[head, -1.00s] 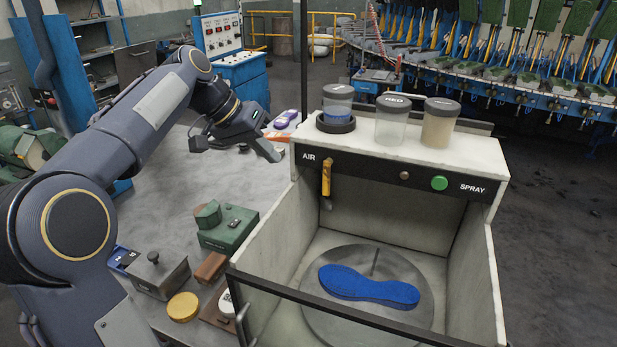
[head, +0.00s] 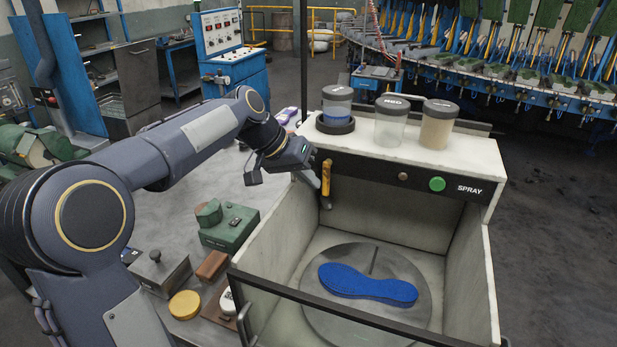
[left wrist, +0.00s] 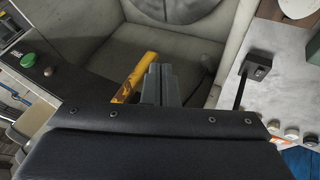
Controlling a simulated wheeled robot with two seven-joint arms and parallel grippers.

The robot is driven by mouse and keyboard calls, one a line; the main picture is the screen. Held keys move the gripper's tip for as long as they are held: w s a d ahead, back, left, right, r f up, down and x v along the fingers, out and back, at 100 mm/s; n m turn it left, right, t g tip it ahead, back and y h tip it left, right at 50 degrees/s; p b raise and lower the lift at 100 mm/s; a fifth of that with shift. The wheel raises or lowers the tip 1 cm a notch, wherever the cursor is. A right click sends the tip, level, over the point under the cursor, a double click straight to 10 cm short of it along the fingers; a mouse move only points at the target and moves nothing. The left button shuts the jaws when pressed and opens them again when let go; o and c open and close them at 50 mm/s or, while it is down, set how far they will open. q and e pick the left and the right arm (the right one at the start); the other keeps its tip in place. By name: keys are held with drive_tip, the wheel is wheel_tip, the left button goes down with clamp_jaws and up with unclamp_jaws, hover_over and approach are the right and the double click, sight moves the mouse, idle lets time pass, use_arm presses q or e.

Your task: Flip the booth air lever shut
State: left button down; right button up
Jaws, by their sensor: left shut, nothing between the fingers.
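The yellow booth air lever (head: 326,178) hangs straight down on the black front panel of the spray booth (head: 455,212) in the head view. My left gripper (head: 315,180) is shut and empty, just left of the lever and close to it. In the left wrist view the shut fingers (left wrist: 158,85) are beside the yellow lever (left wrist: 133,78); I cannot tell whether they touch it. The AIR label is hidden behind my gripper. My right gripper is not in view.
A blue sole (head: 368,285) lies on the round plate inside the booth. Several lidded jars, one being the tan jar (head: 437,127), stand on the booth top. A green device (head: 229,228), a yellow disc (head: 185,304) and other items lie on the grey table left of the booth.

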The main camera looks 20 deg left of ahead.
use_arm(q)
drive_tip(key=shift+f+h+b, duration=0.15)
drive_tip(key=shift+h+b, duration=0.25)
drive_tip(key=shift+b, duration=0.1)
